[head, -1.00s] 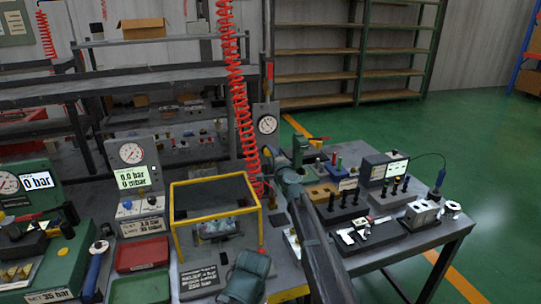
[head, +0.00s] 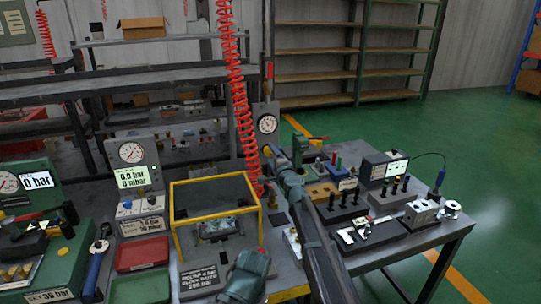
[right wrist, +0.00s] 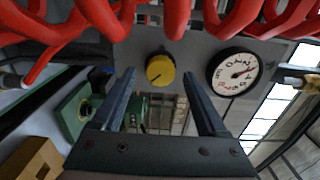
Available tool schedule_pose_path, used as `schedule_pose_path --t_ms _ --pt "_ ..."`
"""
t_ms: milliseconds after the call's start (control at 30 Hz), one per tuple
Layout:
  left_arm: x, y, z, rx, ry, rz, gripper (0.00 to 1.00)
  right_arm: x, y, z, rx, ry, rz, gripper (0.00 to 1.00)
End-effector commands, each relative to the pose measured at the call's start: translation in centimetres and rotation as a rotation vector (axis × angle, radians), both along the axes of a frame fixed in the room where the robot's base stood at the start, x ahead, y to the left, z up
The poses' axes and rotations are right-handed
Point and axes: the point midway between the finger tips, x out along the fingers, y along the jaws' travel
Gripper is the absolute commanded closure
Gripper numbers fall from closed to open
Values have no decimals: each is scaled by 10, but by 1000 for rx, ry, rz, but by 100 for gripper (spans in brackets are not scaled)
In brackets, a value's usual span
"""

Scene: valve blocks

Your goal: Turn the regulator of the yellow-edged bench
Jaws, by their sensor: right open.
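The regulator is a round yellow knob (right wrist: 160,68) with a dark pointer mark, on a grey panel in the right wrist view. A white round gauge (right wrist: 234,73) sits beside it; the gauge also shows in the head view (head: 267,124). My right gripper (right wrist: 159,76) is open and empty. Its two fingers point at the panel, and the knob shows between their tips, apparently ahead of them.
A red coiled hose (head: 236,95) hangs close beside the panel and crosses the top of the right wrist view (right wrist: 175,15). A yellow-framed guard (head: 216,181) stands left of my right arm. Fittings crowd the bench (head: 420,236) at right. The green floor beyond is clear.

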Motion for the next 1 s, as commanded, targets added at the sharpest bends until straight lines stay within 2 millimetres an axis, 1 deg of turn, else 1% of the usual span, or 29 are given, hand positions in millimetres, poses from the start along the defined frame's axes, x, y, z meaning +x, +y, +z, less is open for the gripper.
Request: schedule_pose_path --t_ms 33,167,400,533,600,700,1000 --pt "0 0 0 0 0 0 29 -10 -3 0 0 0 0 24" --pt "0 0 0 0 0 0 29 -33 -10 0 0 0 -1 24" --pt "0 0 0 0 0 0 29 -85 -27 0 0 0 0 24" --pt "0 0 0 0 0 0 29 -106 -34 0 0 0 0 24" --pt "0 0 0 0 0 0 29 -113 -36 0 0 0 0 24" --pt "0 0 0 0 0 0 29 -117 -38 0 0 0 0 24" --pt "0 0 0 0 0 0 29 -116 -38 0 0 0 1 24"
